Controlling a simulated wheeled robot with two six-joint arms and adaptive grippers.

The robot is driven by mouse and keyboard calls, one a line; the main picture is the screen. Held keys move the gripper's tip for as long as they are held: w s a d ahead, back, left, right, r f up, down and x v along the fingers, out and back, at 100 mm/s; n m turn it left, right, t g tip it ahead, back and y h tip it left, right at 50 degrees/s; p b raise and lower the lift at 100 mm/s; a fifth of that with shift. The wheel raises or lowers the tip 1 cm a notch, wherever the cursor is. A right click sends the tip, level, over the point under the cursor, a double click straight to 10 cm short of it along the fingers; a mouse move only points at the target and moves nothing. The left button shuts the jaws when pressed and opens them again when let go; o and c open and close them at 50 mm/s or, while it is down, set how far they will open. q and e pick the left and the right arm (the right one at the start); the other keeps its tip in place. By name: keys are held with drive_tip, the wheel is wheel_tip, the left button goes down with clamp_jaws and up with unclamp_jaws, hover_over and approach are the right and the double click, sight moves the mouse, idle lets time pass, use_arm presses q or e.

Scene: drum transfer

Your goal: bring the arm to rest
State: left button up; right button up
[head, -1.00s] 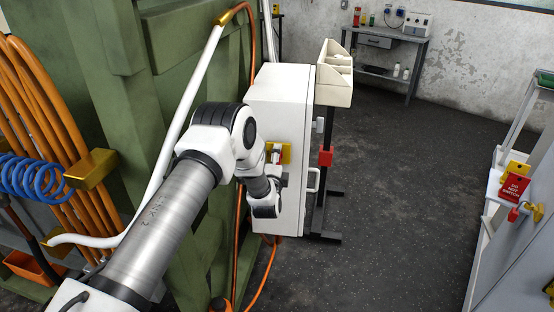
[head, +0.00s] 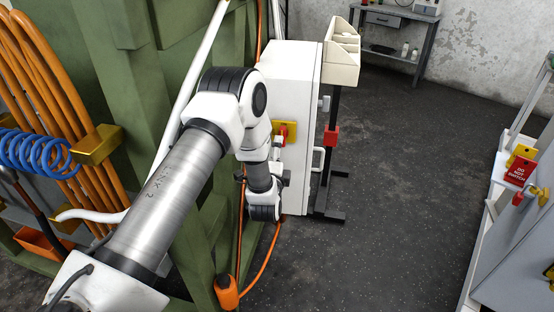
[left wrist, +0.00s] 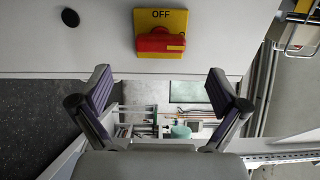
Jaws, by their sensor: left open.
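My left arm (head: 175,190) reaches in from the left in the head view, bent at the elbow, with its wrist beside the white cabinet (head: 292,85). My left gripper (left wrist: 160,88) is open and empty in the left wrist view, its two fingers wide apart. In the head view the arm's wrist largely hides it. A red rotary switch (left wrist: 160,43) on a yellow plate marked OFF (left wrist: 160,14) is beyond the fingers, apart from them. The switch also shows on the cabinet's face in the head view (head: 284,130). My right gripper is not in view.
A green frame (head: 125,80) with orange hoses (head: 45,90) stands at left. A cream bin (head: 341,55) on a black stand is behind the cabinet. At right, a red "DO NOT SWITCH" tag (head: 518,170) lies by a grey cabinet. The dark floor (head: 405,180) between is clear.

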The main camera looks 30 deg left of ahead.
use_arm(q)
drive_tip(key=v, duration=0.3)
drive_tip(key=shift+s+d, duration=0.15)
drive_tip(key=shift+s, duration=0.15)
drive_tip(key=s+d+f+n+g+h, duration=0.1)
drive_tip(key=s+d+f+g+h, duration=0.3)
drive_tip(key=s+f, duration=0.45)
drive_tip(key=s+d+f+g+h, duration=0.25)
drive_tip(key=s+d+f, duration=0.4)
drive_tip(key=f, duration=0.35)
drive_tip(key=s+d+f+n+g, duration=0.1)
drive_tip(key=s+n+g, duration=0.4)
drive_tip(key=s, duration=0.5)
drive_tip(key=s+d+f+n+g+h, duration=0.1)
drive_tip(key=s+n+g, duration=0.4)
drive_tip(key=s, duration=0.6)
drive_tip(key=shift+d+f+n, duration=0.75)
drive_tip(key=shift+d+n, duration=0.3)
drive_tip(key=shift+n, duration=0.15)
drive_tip(key=shift+h, duration=0.25)
